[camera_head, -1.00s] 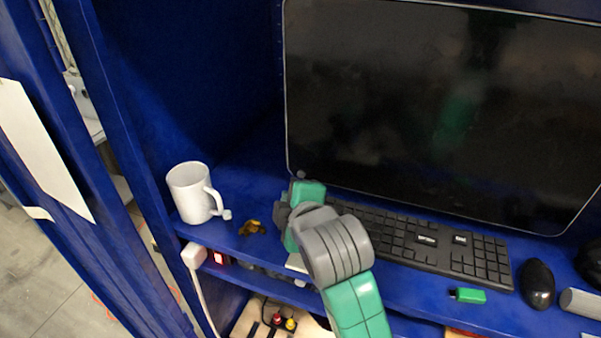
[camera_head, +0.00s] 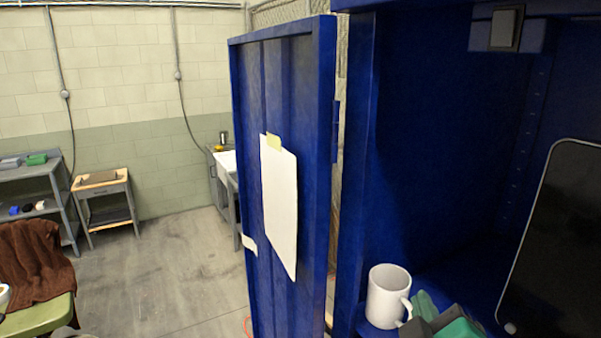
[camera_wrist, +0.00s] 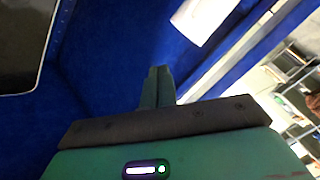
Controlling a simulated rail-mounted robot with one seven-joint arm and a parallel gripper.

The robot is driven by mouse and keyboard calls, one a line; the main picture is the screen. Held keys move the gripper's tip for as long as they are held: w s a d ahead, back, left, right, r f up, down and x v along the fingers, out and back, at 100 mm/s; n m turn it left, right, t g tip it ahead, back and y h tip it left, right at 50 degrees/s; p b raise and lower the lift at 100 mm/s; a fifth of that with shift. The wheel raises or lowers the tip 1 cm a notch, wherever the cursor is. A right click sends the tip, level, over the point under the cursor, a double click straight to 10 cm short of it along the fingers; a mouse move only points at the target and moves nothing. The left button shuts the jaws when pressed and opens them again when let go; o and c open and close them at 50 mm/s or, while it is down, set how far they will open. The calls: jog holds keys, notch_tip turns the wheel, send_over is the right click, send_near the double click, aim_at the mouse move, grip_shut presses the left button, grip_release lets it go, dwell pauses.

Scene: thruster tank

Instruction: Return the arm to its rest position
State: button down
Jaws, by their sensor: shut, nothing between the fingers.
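My gripper shows in the wrist view (camera_wrist: 158,87) with its two green fingers together and nothing between them. In the head view, green and grey parts of my arm (camera_head: 452,328) show at the bottom edge, just right of the white mug (camera_head: 387,298). The mug stands upright on the blue shelf (camera_head: 425,277). My arm overlaps the mug's handle side in the picture; I cannot tell whether they touch. Most of my arm is out of view.
The blue cabinet door (camera_head: 283,190) stands open at left with a paper sheet (camera_head: 280,205) on it. A dark monitor (camera_head: 555,250) is at the right. Beyond the door are open floor (camera_head: 175,265), a small table (camera_head: 100,180) and a grey shelf unit (camera_head: 50,172).

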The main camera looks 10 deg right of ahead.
jog(key=s+a+r+m+t+y, duration=0.1)
jog(key=s+a+r+m+t, duration=0.1)
jog(key=a+r, duration=0.5)
jog(key=s+a+r+m+t+y+p, duration=0.1)
jog(key=s+a+r+m+t+y, duration=0.1)
jog(key=s+a+r+t, duration=0.2)
jog(key=s+a+r+m+t+y+p, duration=0.1)
jog(key=s+a+r+m+t+y, duration=0.1)
jog(key=s+a+r, duration=0.4)
jog(key=a+r+t, duration=0.1)
jog(key=a+r, duration=0.3)
jog(key=shift+s+r+m, duration=0.3)
jog(key=shift+m, duration=0.1)
